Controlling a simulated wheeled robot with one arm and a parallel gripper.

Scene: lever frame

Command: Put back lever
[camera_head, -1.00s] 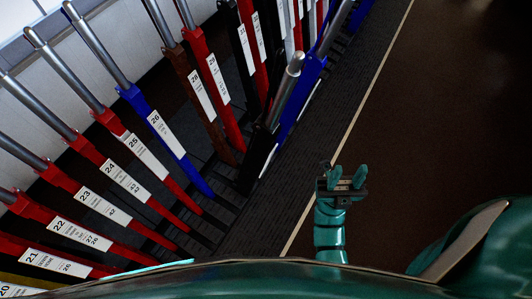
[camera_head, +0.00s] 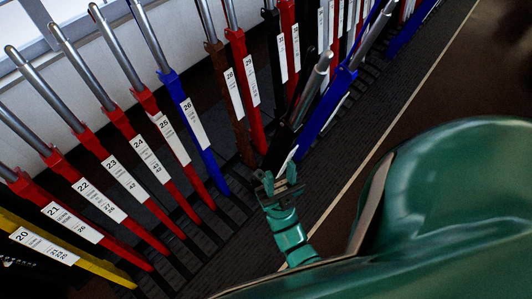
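A row of levers with silver handles and numbered white plates stands in the frame. A black lever (camera_head: 291,122) with a silver top leans out of the row towards the walkway, and a blue lever (camera_head: 325,110) leans out just right of it. Upright in the row are a blue lever 26 (camera_head: 185,112), a brown lever 28 (camera_head: 232,98) and red lever 29 (camera_head: 245,82). My gripper (camera_head: 280,178) is open and empty, just below the black lever's lower part in the picture. I cannot tell if it touches that lever.
Red levers (camera_head: 110,160) and a yellow lever (camera_head: 88,262) fill the left. Another blue lever (camera_head: 408,32) leans out at the upper right. A pale line (camera_head: 420,85) edges the dark floor (camera_head: 478,88), which is clear at the upper right.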

